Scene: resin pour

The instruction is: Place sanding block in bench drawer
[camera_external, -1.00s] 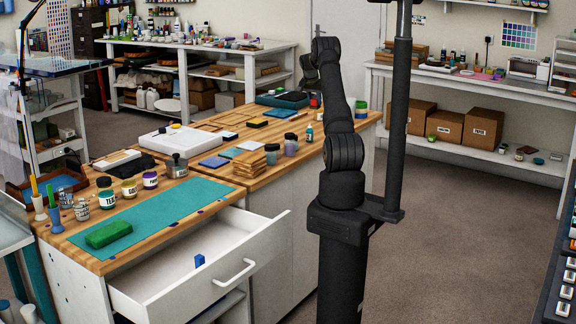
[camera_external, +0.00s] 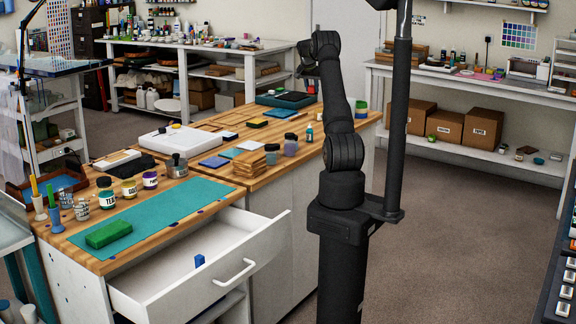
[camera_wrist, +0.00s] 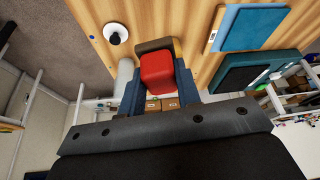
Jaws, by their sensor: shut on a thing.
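In the wrist view my gripper (camera_wrist: 158,84) has its dark blue fingers shut on a red block (camera_wrist: 157,68) with a brown strip at its far side, which looks like the sanding block. In the external view my gripper end (camera_external: 306,64) is small and partly hidden by my arm, and the held block cannot be made out there. The white bench drawer (camera_external: 222,292) at the front of the near bench is pulled open. A small blue object (camera_external: 199,260) is inside it; the rest of its visible floor is bare.
A green block (camera_external: 108,234) lies on the teal mat (camera_external: 160,215) above the drawer. Labelled jars (camera_external: 129,190), a metal cup (camera_external: 177,165) and stacked wood pieces (camera_external: 251,164) stand on the benches. Cardboard boxes (camera_external: 447,127) sit on a far shelf. The floor at right is clear.

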